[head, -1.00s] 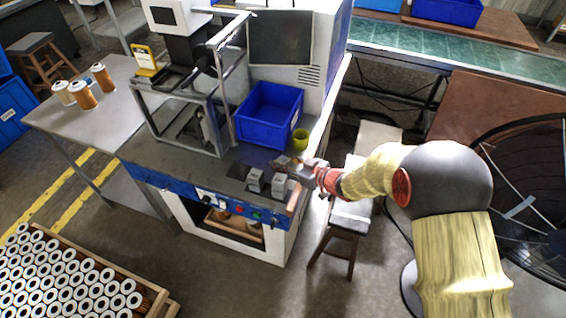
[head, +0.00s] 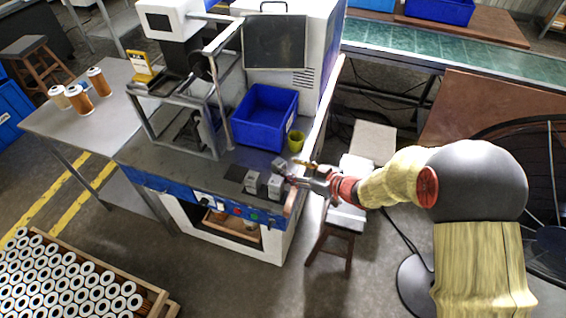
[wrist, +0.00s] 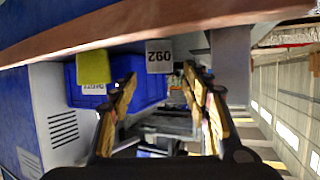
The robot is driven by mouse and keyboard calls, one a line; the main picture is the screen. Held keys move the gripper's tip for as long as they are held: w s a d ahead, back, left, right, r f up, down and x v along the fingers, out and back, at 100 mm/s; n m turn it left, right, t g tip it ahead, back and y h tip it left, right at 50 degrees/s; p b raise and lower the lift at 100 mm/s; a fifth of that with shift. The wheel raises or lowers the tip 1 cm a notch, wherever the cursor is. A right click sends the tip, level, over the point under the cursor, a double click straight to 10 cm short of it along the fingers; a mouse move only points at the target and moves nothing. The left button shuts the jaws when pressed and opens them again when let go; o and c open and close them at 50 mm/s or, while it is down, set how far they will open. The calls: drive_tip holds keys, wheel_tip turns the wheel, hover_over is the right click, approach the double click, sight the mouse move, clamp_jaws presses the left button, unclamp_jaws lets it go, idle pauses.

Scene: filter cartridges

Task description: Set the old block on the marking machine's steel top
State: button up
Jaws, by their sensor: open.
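The marking machine's dark steel top (head: 170,160) carries three small grey blocks. Two blocks, a left one (head: 252,182) and a right one (head: 274,186), stand side by side near the front edge. A third block (head: 279,165) sits just behind them, close to my fingertips. My gripper (head: 296,173) reaches in from the right, open, over the right end of the top. In the wrist view a grey block with an upside-down number label (wrist: 158,57) shows beyond and between my spread fingers (wrist: 160,82). I cannot tell from a mark which block is the old one.
A metal frame (head: 215,110) rises to the left. A wooden edge (wrist: 150,22) crosses the wrist view. A stool (head: 346,218) stands right of the machine.

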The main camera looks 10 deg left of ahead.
drive_tip(key=w+d+r+m+t+h+p, duration=0.1)
drive_tip(key=w+d+r+m+t+h, duration=0.2)
drive_tip(key=d+r, duration=0.5)
drive_tip(key=w+d+r+m+t+h, duration=0.15)
drive_tip(key=d+r+h, duration=0.25)
drive_tip(key=d+r, duration=0.45)
drive_tip(key=s+d+r+m+h, duration=0.1)
drive_tip(key=s+d+r+h, duration=0.1)
drive_tip(key=d, duration=0.3)
drive_tip(key=s+d+r+m+h, duration=0.2)
drive_tip(key=d+r, duration=0.1)
drive_tip(key=d, duration=0.3)
drive_tip(key=s+d+r+m+g+h, duration=0.1)
drive_tip(key=s+d+r, duration=0.15)
drive_tip(key=s, duration=0.25)
drive_tip(key=s+d+r+m+h, duration=0.1)
drive_tip(key=s+d+m, duration=0.15)
drive_tip(key=s, duration=0.25)
drive_tip(key=s+a+m+g+y, duration=0.1)
drive_tip(key=s+g, duration=0.3)
drive_tip(key=s, duration=1.4)
drive_tip(key=shift+a+f+m, duration=0.3)
drive_tip(key=shift+a, duration=0.1)
